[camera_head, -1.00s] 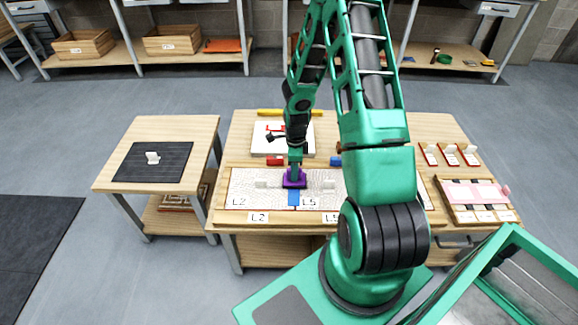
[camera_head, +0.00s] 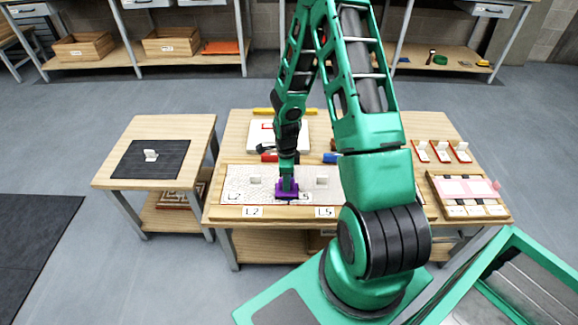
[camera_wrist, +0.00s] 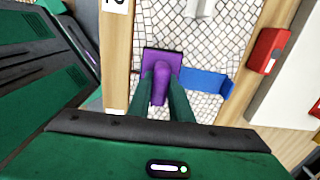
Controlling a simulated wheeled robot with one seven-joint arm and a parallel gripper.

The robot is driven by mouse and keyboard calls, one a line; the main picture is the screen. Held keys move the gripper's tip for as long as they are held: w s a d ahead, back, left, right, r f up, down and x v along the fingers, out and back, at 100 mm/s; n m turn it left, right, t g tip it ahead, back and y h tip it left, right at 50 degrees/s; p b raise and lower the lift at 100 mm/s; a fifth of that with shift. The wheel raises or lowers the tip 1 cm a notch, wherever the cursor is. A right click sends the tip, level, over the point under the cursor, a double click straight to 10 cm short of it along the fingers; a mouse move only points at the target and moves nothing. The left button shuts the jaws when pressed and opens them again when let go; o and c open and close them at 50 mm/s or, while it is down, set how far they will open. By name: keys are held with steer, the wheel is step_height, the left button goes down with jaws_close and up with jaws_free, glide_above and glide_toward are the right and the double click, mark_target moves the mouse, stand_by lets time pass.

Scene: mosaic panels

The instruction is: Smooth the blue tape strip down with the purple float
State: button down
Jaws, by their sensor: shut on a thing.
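My gripper (camera_head: 287,182) is shut on the purple float (camera_head: 287,191), and the float sits on or just over the seam of two white mosaic panels, near their front edge. In the wrist view, my gripper's fingers (camera_wrist: 163,90) clasp the float's handle, and its dark-edged plate (camera_wrist: 161,58) lies across the strip. The part under the float is hidden. In the head view, the float and gripper hide nearly all of the tape. The panels are marked L2 (camera_head: 235,188) and L5.
A white upright tab stands on each panel, left (camera_head: 255,181) and right (camera_head: 322,182) of the float. Red (camera_head: 269,158) and blue (camera_head: 331,158) blocks lie behind the panels. A side table (camera_head: 190,130) with a dark mat stands at left.

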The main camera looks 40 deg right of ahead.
steer(key=r, duration=0.4)
steer(key=shift+d+r, duration=0.15)
steer(key=shift+d, duration=0.2)
steer(key=shift+r, duration=1.85)
steer(key=shift+w+a, duration=0.1)
